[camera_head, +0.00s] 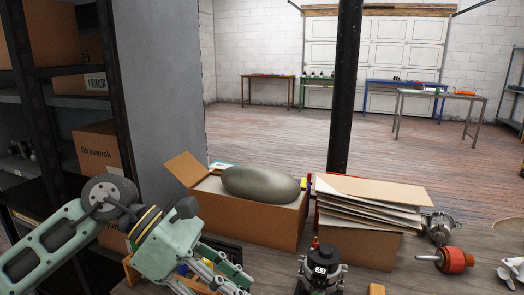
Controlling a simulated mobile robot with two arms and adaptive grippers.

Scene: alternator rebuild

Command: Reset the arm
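My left arm reaches in from the left edge, and its green-grey gripper (212,283) points down and right over the near left part of the workbench (264,263). Its fingertips are at the bottom edge of the picture, so I cannot tell whether it is open or shut. Small yellow and blue items show close to its fingers; I cannot tell whether they touch it. My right arm and gripper are not in view.
On the bench stand an open carton (262,227) with a grey rounded object (260,183), a carton of cardboard sheets (360,248), a dark alternator (320,272), another alternator (438,228) and a red rotor (455,260). A shelf (118,100) stands left; a black post (344,90) rises behind.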

